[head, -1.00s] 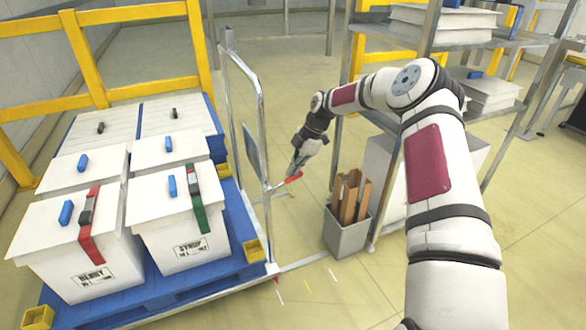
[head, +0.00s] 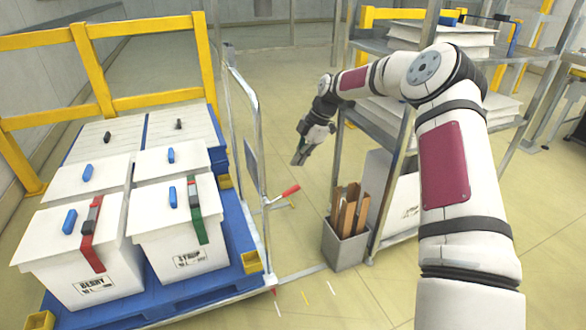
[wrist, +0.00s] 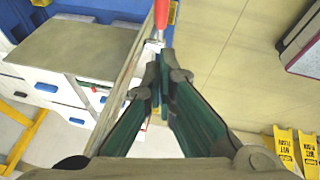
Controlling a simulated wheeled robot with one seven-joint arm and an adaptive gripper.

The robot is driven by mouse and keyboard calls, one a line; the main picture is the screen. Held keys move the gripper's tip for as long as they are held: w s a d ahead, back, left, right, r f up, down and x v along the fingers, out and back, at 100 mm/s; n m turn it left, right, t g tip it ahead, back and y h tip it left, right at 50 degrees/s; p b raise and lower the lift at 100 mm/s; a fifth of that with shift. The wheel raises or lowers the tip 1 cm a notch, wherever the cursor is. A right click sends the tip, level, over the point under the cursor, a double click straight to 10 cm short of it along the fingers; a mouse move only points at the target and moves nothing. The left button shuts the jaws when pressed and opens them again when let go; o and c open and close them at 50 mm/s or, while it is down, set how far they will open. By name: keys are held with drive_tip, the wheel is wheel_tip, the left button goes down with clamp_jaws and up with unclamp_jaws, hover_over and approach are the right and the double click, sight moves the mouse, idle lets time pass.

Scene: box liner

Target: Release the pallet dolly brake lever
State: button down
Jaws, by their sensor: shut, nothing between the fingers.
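The brake lever (head: 287,192) has a red grip and sticks out to the right from the silver handle frame of the pallet dolly (head: 212,284). Its red grip (wrist: 161,13) also shows at the top of the wrist view, beyond my fingertips. My gripper (head: 297,161) is above and slightly right of the lever in the head view, apart from it. In the wrist view my gripper (wrist: 160,85) has its green-sided fingers closed together with nothing held. The blue dolly carries white lidded boxes.
A grey bin (head: 346,245) with brown cardboard pieces stands right of the lever, beside a metal shelf rack (head: 400,190). The dolly's upright handle frame (head: 258,130) is close left of my gripper. Yellow railings (head: 150,101) stand behind. Yellow signs (wrist: 284,148) show in the wrist view.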

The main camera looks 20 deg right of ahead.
drive_tip(key=shift+v, duration=1.25)
drive_tip(key=s+a+r+m+g+h, duration=0.15)
drive_tip(key=s+a+r+m, duration=0.3)
drive_tip(key=s+r, duration=0.55)
drive_tip(key=s+a+r+m+h, duration=0.3)
drive_tip(key=s+a+r, duration=0.4)
drive_tip(key=s, duration=0.5)
drive_tip(key=s+m+t, duration=0.1)
drive_tip(key=s+m, duration=1.1)
drive_tip(key=s, duration=1.9)
wheel_tip(320, 180, up, 18)
drive_tip(key=t+p, duration=0.3)
drive_tip(key=p, duration=1.3)
drive_tip(key=shift+w+a+f+p, duration=0.15)
drive_tip(key=shift+w+a+p, duration=0.15)
drive_tip(key=shift+a, duration=0.15)
